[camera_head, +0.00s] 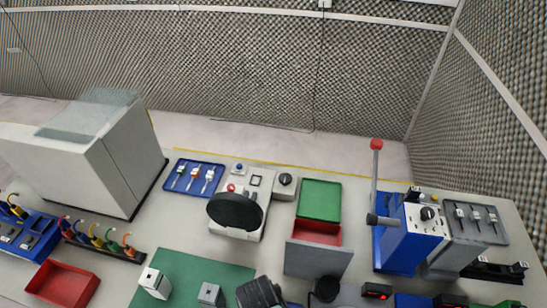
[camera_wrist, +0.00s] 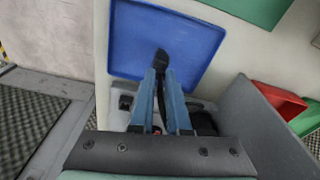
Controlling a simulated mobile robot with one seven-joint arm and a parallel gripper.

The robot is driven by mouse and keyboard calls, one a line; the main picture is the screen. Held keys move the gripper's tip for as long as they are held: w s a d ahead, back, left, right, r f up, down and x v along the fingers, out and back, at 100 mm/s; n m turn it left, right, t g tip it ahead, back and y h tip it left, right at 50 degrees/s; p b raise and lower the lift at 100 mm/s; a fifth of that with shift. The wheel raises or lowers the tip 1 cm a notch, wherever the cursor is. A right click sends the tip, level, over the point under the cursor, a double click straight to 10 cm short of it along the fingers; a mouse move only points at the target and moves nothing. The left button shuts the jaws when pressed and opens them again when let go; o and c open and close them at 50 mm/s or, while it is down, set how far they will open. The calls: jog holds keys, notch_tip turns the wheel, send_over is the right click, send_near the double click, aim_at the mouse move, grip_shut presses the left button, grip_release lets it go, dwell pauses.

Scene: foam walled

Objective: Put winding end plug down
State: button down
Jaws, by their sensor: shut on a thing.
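My gripper (camera_wrist: 160,77) shows in the wrist view with its two blue fingers close together. It is shut on a small dark piece, which I take to be the winding end plug (camera_wrist: 161,58). The piece sticks out past the fingertips, and its lower part is hidden between them. Behind it in the picture lies a flat blue tray (camera_wrist: 201,40) with no other items visible on it. I cannot tell whether the plug touches the tray. The plug cannot be made out in the head view.
A grey upright panel (camera_wrist: 247,115) stands right of my gripper, with a red bin (camera_wrist: 277,97) beyond it. The head view shows a green mat (camera_head: 180,267), a blue lever press (camera_head: 402,246) and a blue tool tray (camera_head: 177,168).

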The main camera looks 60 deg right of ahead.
jog(key=c, duration=0.9)
grip_release()
jog(key=shift+f, duration=0.1)
jog(key=r, duration=0.4)
jog(key=w+r, duration=0.1)
jog(key=r, duration=0.7)
jog(key=shift+w+a+r+p, duration=0.1)
jog(key=shift+w+a+p, duration=0.05)
jog(key=shift+a+p, duration=0.25)
